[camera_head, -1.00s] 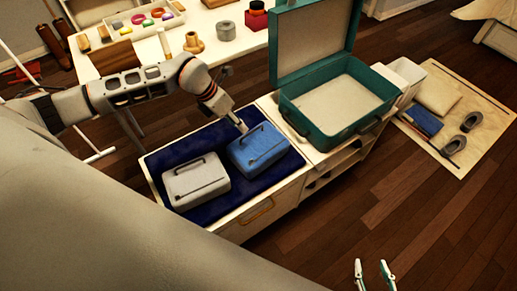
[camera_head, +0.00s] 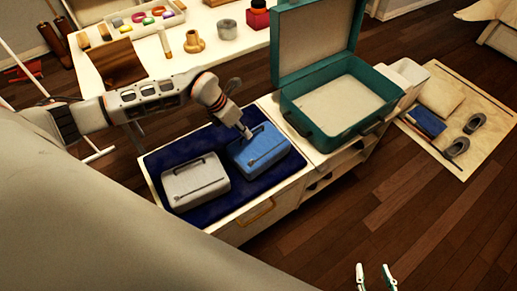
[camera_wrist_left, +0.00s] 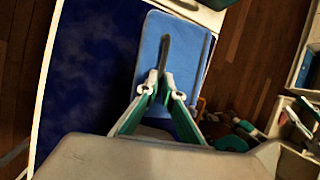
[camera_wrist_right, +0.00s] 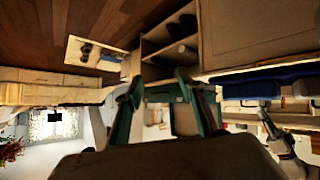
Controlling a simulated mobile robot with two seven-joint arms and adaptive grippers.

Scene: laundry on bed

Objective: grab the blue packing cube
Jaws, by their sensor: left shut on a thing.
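The blue packing cube (camera_head: 264,150) lies on the dark blue padded top of a low cabinet, to the right of a grey packing cube (camera_head: 196,184). My left gripper (camera_head: 247,135) is over the blue cube at its dark handle. In the left wrist view, the left fingers (camera_wrist_left: 164,80) are closed around the handle of the blue cube (camera_wrist_left: 188,50). The cube still appears to rest on the pad. My right gripper (camera_head: 376,274) is at the bottom of the head view, away from the cubes. Its fingers (camera_wrist_right: 160,84) are apart and empty.
An open teal suitcase (camera_head: 325,137) stands to the right of the cubes. A white table (camera_head: 160,75) with several small items is behind. A floor mat (camera_head: 476,160) with slippers and folded things lies at the right. The wooden floor in front is clear.

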